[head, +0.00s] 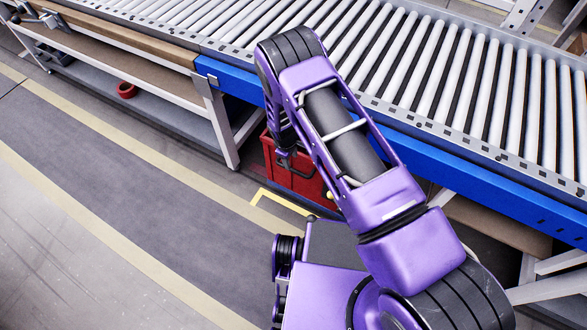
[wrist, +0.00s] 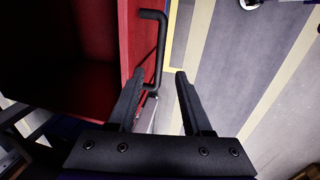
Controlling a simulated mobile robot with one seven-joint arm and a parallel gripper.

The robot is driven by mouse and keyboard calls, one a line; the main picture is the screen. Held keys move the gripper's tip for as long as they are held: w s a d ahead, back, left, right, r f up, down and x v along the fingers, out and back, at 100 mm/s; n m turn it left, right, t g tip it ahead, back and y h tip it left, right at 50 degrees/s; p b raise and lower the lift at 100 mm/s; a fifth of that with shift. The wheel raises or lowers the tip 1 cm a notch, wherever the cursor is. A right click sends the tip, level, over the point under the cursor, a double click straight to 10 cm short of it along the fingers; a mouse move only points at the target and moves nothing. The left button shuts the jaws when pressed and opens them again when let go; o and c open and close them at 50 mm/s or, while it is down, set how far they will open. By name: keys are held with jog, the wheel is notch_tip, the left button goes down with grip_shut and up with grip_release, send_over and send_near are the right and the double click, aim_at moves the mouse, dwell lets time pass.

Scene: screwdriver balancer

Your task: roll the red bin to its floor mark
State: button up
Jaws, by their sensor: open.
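The red bin (head: 296,180) stands on the floor under the blue-edged conveyor, partly hidden by my arm. In the wrist view its red wall (wrist: 130,35) and open inside fill the left side. A black bar handle (wrist: 161,45) sticks out from that wall. My gripper (wrist: 160,73) is open, and the handle's lower part shows between its two fingers. I cannot tell whether either finger touches it. A yellow corner floor mark (head: 270,197) lies in front of the bin.
The roller conveyor (head: 450,90) runs above and behind the bin, with a white support leg (head: 218,125) left of it. A workbench (head: 115,45) with a red round item (head: 126,90) on its lower shelf stands at left. The grey floor lane (head: 120,165) is clear.

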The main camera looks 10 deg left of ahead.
aim_at(294, 170)
jog(key=f, duration=0.2)
jog(key=w+f+b, duration=0.1)
jog(key=f, duration=0.5)
jog(key=shift+w+d+f, duration=0.2)
jog(key=shift+w+d, duration=0.05)
jog(key=shift+w, duration=0.05)
grip_shut()
dwell(1.0)
